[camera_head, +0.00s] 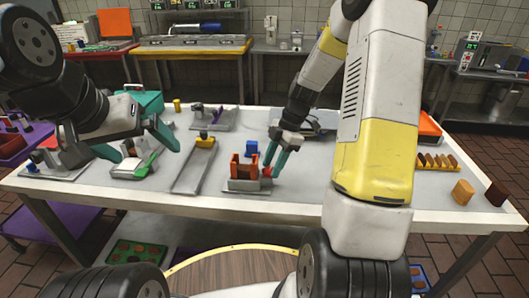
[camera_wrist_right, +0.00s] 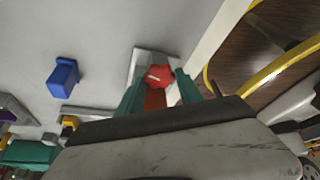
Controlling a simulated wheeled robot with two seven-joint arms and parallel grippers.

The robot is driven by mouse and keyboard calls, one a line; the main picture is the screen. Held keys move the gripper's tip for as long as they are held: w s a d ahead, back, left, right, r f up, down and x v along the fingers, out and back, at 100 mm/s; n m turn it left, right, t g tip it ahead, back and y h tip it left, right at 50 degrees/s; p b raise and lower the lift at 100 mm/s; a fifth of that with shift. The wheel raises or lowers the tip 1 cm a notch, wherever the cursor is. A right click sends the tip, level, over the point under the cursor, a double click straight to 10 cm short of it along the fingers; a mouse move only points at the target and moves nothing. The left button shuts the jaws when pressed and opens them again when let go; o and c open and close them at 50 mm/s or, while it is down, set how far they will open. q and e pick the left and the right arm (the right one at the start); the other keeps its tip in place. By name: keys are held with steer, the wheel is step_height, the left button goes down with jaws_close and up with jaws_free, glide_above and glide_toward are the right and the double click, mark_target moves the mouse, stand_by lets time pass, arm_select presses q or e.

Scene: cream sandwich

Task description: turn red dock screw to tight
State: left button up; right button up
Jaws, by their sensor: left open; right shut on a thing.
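The red dock screw (camera_head: 267,172) sits at the right side of an orange-brown dock (camera_head: 237,172) on a small grey base plate (camera_head: 246,186). In the right wrist view the red screw (camera_wrist_right: 157,75) shows as a lobed knob with a pale mark on top, between the green fingertips. My right gripper (camera_head: 276,160) is shut on the screw from above; its fingers partly hide it. My left gripper (camera_head: 142,143) is open and empty, with its green fingers spread above the left part of the table.
A blue block (camera_head: 251,148) stands behind the dock; it also shows in the right wrist view (camera_wrist_right: 63,77). A long grey tray (camera_head: 190,178) and a green-handled fixture (camera_head: 133,167) lie left. Orange-brown blocks (camera_head: 437,162) stand at the right. The table front right of the dock is clear.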

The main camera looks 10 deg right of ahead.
steer(key=m, duration=0.2)
steer(key=m+t, duration=0.1)
steer(key=m, duration=0.1)
steer(key=shift+s+t, duration=0.2)
steer(key=shift+t, duration=0.1)
steer(key=m+t, duration=0.1)
steer(key=m, duration=0.3)
steer(key=shift+s+m+t, duration=0.2)
steer(key=shift+m+t, duration=0.1)
steer(key=shift+t, duration=0.1)
steer(key=m, duration=0.1)
steer(key=m+t+h, duration=0.1)
steer(key=m, duration=0.2)
steer(key=shift+s+a+h, duration=0.15)
steer(key=shift+a+h, duration=0.1)
steer(key=shift+h, duration=0.05)
steer(key=shift+a+m+t+h, duration=0.1)
steer(key=shift+m+t+h, duration=0.25)
steer(key=shift+m, duration=0.8)
steer(key=shift+m+t+h, duration=0.25)
steer(key=shift+m+h, duration=0.1)
steer(key=shift+m, duration=1.1)
steer(key=o, duration=1.4)
steer(key=shift+c, duration=0.2)
steer(key=shift+s, duration=0.1)
steer(key=shift+n, duration=0.5)
